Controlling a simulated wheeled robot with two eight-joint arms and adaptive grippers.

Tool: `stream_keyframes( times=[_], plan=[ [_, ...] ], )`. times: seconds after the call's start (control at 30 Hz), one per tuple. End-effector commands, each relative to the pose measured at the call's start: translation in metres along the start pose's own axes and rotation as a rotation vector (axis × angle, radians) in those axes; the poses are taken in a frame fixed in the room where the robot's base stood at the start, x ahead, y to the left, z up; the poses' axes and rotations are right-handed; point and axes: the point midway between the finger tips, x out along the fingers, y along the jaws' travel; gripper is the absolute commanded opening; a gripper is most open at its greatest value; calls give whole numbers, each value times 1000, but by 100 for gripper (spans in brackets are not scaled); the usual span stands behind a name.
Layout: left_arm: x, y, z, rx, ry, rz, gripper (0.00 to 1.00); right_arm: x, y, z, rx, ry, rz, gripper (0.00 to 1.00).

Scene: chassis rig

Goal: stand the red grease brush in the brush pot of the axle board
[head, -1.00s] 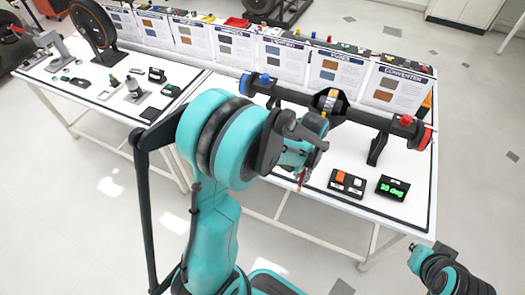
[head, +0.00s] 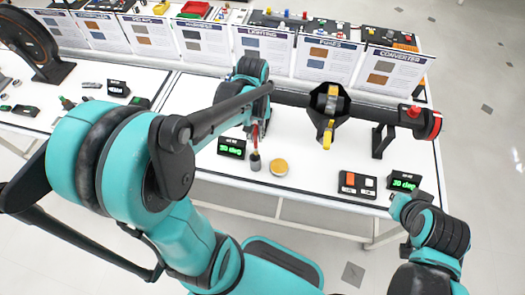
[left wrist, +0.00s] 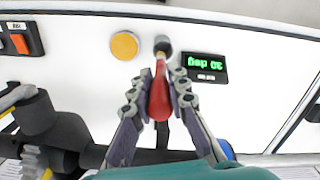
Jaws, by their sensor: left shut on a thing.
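The red grease brush (left wrist: 160,92) is gripped by its handle between the fingers of my left gripper (left wrist: 160,100), seen in the left wrist view. The brush (head: 255,134) also shows in the head view, roughly upright, under my left gripper (head: 257,122). The small grey brush pot (head: 254,162) stands on the white board (head: 320,170). The brush's lower end is at the pot's mouth (left wrist: 162,45) in both views; I cannot tell whether it is inside or just above. My right arm shows at the lower right, but its fingers do not.
A yellow round tin (head: 278,167) stands right of the pot, a green-lit display (head: 231,147) left of it. The dark axle (head: 385,112) runs behind. A switch box (head: 357,185) and another display (head: 404,181) are at the right. Cards line the back.

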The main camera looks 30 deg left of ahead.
Motion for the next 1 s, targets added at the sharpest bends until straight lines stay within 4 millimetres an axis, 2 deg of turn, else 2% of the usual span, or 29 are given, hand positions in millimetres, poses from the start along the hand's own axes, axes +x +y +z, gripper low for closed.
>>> stream_keyframes(
  times=[0.3,0.47,0.7,1.0],
  plan=[
    [54,-4,-1,-22,-1,0,0,20,0,15,0,-1,0,0],
    [65,-3,-1,-21,-1,0,0,24,0,17,0,0,0,0],
    [97,-3,-3,-20,-1,0,0,36,0,26,0,0,0,0],
    [98,-3,-3,-20,-1,0,0,35,0,26,0,0,0,0]
  ],
)
